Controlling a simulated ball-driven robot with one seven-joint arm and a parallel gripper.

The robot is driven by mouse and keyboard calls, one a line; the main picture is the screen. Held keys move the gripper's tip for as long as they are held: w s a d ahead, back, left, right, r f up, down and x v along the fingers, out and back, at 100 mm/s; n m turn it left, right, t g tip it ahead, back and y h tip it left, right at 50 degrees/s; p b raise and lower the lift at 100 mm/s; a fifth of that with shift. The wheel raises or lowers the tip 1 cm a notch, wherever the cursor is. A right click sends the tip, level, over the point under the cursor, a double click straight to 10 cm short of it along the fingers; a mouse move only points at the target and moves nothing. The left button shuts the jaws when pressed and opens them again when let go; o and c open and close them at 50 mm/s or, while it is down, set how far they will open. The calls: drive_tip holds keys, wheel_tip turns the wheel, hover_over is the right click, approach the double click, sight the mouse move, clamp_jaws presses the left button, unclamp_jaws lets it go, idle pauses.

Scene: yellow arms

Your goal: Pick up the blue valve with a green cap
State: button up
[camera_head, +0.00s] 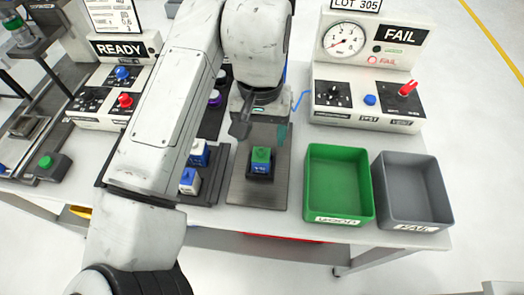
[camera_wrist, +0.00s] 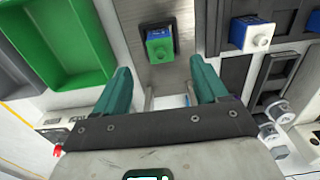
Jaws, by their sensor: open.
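The blue valve with a green cap (camera_head: 261,161) sits upright in a dark holder on a grey metal plate (camera_head: 240,193), in the middle of the table in the head view. The valve also shows at the top middle of the wrist view (camera_wrist: 159,42), its green cap facing the camera. My gripper (camera_wrist: 167,80) has two teal fingers spread apart with nothing between them. In the head view my gripper (camera_head: 266,132) is just behind the valve, partly hidden by my wrist. The valve lies beyond the fingertips in the wrist view, apart from them.
A green bin (camera_head: 361,187) and a grey bin (camera_head: 387,193) stand right of the plate. Blue valves with white caps (camera_head: 189,181) sit in a dark rack at left, partly behind my arm. A tester (camera_head: 368,96) reading FAIL stands behind the bins.

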sight(261, 150)
drive_tip(key=f, duration=0.6)
drive_tip(key=f+p, duration=0.1)
drive_tip(key=f, duration=0.2)
drive_tip(key=shift+w+f, duration=0.25)
drive_tip(key=shift+f, duration=0.05)
drive_tip(key=shift+c, duration=0.2)
drive_tip(key=c, duration=1)
